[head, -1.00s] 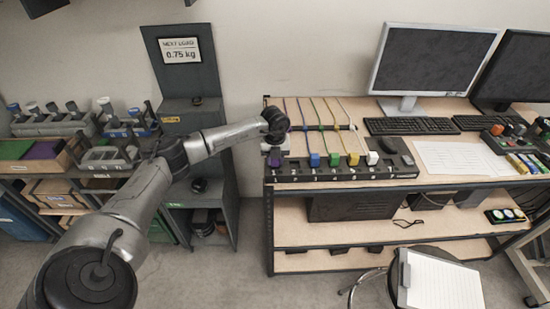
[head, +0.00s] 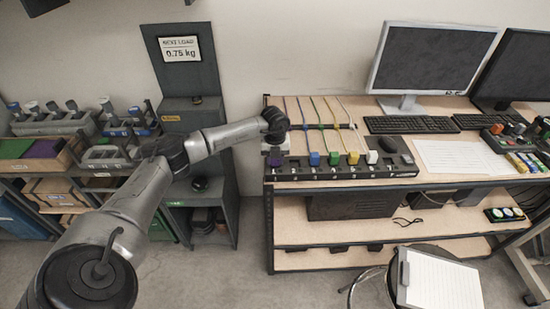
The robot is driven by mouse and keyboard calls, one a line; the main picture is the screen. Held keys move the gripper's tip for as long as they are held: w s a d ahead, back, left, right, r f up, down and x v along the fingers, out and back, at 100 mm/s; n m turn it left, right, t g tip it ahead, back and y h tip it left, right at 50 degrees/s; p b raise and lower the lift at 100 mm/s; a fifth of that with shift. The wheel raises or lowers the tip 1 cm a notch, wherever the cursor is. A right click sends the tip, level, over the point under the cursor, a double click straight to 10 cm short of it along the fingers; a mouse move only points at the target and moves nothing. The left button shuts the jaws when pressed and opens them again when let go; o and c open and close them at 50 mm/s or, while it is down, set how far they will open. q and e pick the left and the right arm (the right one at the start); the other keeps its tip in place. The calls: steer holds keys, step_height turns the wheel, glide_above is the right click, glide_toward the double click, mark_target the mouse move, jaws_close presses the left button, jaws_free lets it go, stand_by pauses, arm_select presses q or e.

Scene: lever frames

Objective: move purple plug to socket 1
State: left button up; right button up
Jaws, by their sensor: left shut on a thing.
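The purple plug (head: 275,160) is at the left end of the dark socket strip (head: 325,174), over socket 1. Whether it is seated or just above the socket cannot be told. My left gripper (head: 275,149) is shut on the purple plug from above; the wrist hides most of the fingers. Socket 2, just to the right, looks empty. A blue plug (head: 314,159), green plug (head: 335,160), yellow plug (head: 353,159) and white plug (head: 372,158) stand further right along the strip. My right gripper is out of view.
Coloured cords (head: 320,112) run over the desk (head: 440,180) behind the strip. A mouse (head: 407,159), keyboard (head: 396,126) and monitor (head: 432,58) are to the right. A dark shelf unit (head: 190,105) with a sign stands left of the desk.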

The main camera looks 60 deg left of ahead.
arm_select(q)
steer(key=o, duration=1.4)
steer(key=shift+r, duration=0.1)
steer(key=shift+r+p, duration=0.6)
steer(key=shift+p, duration=0.05)
steer(key=shift+r+p, duration=2.35)
steer(key=shift+r, duration=0.45)
